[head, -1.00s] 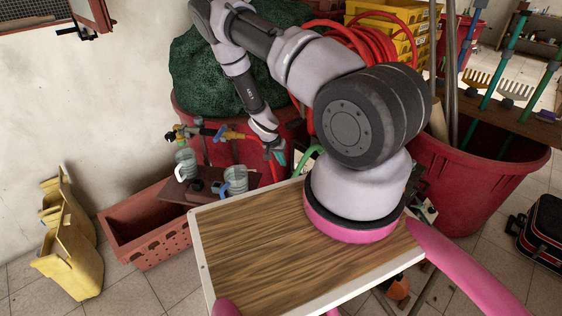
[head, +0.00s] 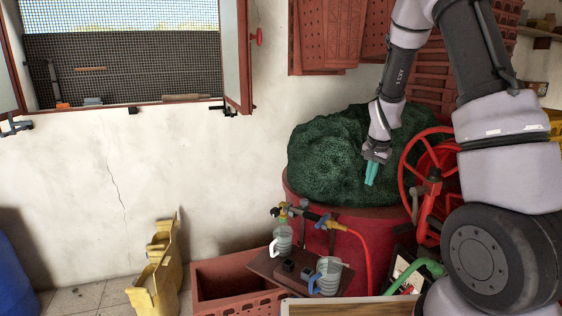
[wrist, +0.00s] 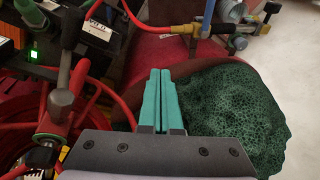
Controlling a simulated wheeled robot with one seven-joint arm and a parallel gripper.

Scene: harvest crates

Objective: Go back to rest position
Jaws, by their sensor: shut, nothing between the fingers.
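My gripper (head: 371,174) has teal fingers pointing down, in front of the green netted heap (head: 330,160) in the head view. In the wrist view my gripper (wrist: 162,75) shows its two teal fingers side by side and touching, with nothing between them. The green heap (wrist: 235,105) lies to the right of the fingers there, above the red tub. I cannot tell the exact gap between the fingers and the heap.
A small brown shelf (head: 262,266) with two clear cups and brass tap fittings (head: 310,218) is below my gripper. A red hose reel (head: 412,190) is close on its right. A red crate (head: 212,275) and yellow bins (head: 155,275) stand lower left. The wall area left is free.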

